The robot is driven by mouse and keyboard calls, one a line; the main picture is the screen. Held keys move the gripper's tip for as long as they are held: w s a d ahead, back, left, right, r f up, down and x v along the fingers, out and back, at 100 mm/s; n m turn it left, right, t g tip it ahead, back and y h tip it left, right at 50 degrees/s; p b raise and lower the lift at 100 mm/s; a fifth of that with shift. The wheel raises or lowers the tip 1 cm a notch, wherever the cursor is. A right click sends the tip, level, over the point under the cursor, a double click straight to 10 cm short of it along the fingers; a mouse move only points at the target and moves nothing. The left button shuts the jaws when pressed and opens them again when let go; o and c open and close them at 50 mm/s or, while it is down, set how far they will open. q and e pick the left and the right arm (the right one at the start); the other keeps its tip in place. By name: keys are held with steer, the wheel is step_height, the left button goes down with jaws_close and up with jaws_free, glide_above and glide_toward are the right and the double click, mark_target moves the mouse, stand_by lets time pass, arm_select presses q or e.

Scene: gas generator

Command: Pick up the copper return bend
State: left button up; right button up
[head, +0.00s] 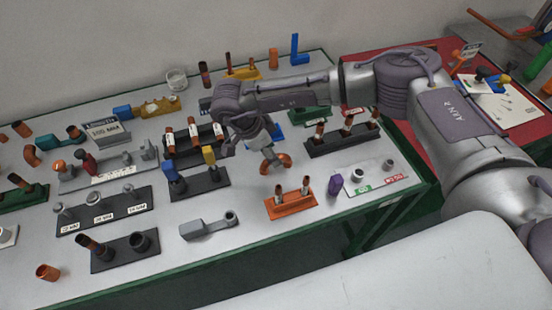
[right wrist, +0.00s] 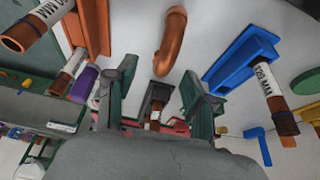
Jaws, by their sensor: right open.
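The copper return bend (head: 285,161) lies on the light grey bench in the head view, just at the fingertips of my right gripper (head: 271,157), which partly hides it. In the right wrist view the copper return bend (right wrist: 172,45) shows as a curved copper tube beyond the fingertips, between the lines of the two fingers. My right gripper (right wrist: 160,78) is open there, with its green-grey fingers apart and nothing between them. I cannot tell from these views whether a finger touches the bend. My left gripper is not in view.
An orange stand (head: 291,206) with two copper pieces is in front of the bend. A dark rack (head: 342,139) stands to the right, and a dark block with blue and yellow pieces (head: 200,184) to the left. A grey wrench-like part (head: 208,227) lies near the front edge.

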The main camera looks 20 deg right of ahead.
mark_target(278, 155)
steer(key=x, duration=0.1)
steer(key=p+x, duration=0.2)
steer(key=x, duration=0.1)
steer(key=shift+w+d, duration=0.15)
steer(key=shift+w, duration=0.1)
steer(key=shift+d+f, duration=0.15)
steer(key=shift+f, duration=0.4)
jaws_close()
